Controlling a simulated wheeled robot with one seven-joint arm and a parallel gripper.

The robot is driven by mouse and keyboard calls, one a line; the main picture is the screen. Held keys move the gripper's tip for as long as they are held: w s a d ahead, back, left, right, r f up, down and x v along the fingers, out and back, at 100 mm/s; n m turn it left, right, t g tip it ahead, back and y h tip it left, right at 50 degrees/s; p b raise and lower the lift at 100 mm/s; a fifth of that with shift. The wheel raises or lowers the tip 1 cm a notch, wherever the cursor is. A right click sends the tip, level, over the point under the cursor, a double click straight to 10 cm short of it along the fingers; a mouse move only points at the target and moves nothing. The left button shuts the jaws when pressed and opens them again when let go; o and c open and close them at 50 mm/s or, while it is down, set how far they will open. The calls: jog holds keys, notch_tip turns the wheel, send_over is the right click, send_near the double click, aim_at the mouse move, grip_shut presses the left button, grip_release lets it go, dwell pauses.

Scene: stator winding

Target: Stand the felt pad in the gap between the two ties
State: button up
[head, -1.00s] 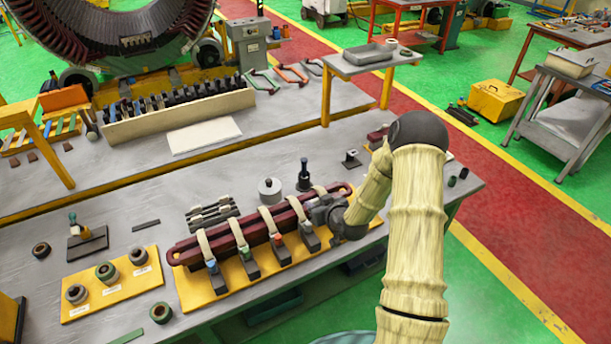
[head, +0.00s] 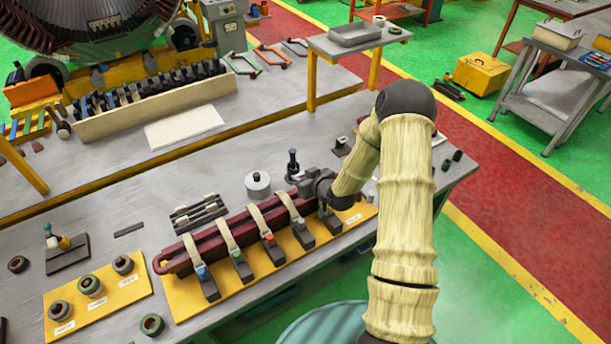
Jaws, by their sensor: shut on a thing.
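The dark red coil (head: 208,245) lies along a yellow board (head: 184,303). Several pale ties, such as the leftmost tie (head: 192,249) and another tie (head: 229,234), wrap it, with dark blocks in front tipped in different colours. My gripper (head: 312,190) is low over the coil's right end, by the rightmost ties. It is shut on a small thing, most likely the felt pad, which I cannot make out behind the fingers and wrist. Whether that thing touches the coil, and the gap below it, are hidden.
A black-topped bottle (head: 292,166) and a metal cylinder (head: 258,185) stand just behind the coil, close to my gripper. Dark bars (head: 199,213) lie behind its left half. A yellow board of rolls (head: 133,289) is at left.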

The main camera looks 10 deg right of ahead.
jog(key=shift+w+f+b, duration=0.15)
jog(key=shift+f+b, duration=0.4)
jog(key=shift+f, duration=0.65)
jog(key=shift+f+b, duration=1.6)
jog(key=shift+f, duration=0.7)
jog(key=o, duration=1.1)
jog(key=p+v, duration=0.4)
jog(key=v, duration=1.3)
jog(key=shift+r, duration=0.15)
